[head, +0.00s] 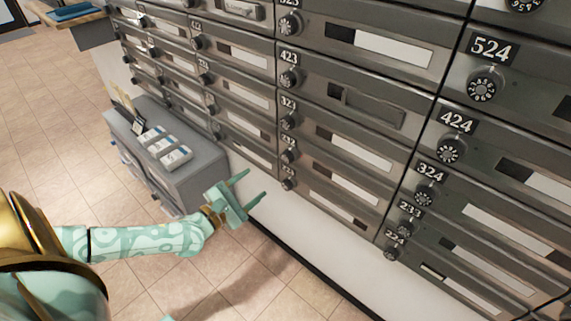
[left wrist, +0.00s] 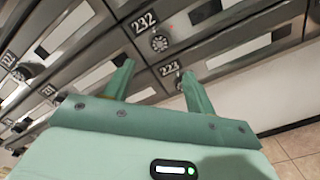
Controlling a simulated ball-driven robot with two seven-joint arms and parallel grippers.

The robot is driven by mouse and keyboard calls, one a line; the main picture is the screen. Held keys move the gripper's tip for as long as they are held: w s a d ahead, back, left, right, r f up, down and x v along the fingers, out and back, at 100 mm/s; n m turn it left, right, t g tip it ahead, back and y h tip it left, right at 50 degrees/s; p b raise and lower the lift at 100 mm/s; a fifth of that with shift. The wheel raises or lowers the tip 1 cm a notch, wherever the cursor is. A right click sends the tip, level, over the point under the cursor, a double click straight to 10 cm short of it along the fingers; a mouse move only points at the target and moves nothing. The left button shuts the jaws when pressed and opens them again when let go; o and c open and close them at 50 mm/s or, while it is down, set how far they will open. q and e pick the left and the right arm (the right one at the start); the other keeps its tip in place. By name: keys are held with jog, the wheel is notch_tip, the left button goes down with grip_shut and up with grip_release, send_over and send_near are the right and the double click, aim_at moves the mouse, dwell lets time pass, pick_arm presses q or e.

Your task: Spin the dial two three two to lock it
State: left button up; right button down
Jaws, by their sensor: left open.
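The dial of box 232 (left wrist: 160,43) is a round black knob with pale marks, just below its white 232 label (left wrist: 144,22) in the left wrist view. In the head view this dial (head: 288,157) sits low in the middle column of boxes. My left gripper (head: 256,184) is open and empty, left of and slightly below the dial, apart from it. In the left wrist view the gripper's fingers (left wrist: 157,70) point toward the boxes, with the 232 dial beyond and above the gap.
The dial of box 223 (head: 288,184) is close below. Dials 323 (head: 289,122) and 423 (head: 288,82) are above. A grey cabinet (head: 205,165) with papers stands left of my gripper against the boxes. The tiled floor (head: 50,140) at left is clear.

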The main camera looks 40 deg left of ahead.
aim_at(285, 159)
pick_arm(q)
jog(key=w+b, duration=0.1)
jog(key=w, duration=0.2)
jog(key=w+b, duration=0.1)
jog(key=w, duration=0.3)
jog(key=w+b, duration=0.1)
jog(key=w, duration=0.3)
jog(key=shift+w+d+f, duration=0.15)
jog(key=shift+d+f, duration=0.05)
jog(key=shift+d, duration=0.2)
jog(key=shift+w+r, duration=0.15)
jog(key=shift+w, duration=0.35)
pick_arm(e)
jog(key=shift+n+h, duration=0.3)
jog(key=shift+n, duration=0.2)
jog(key=d, duration=0.1)
jog(key=w+d+f, duration=0.1)
jog(key=d+f, duration=0.1)
jog(key=shift+w+d+f, duration=0.1)
jog(key=shift+w+f, duration=0.15)
pick_arm(q)
jog(key=c, duration=1)
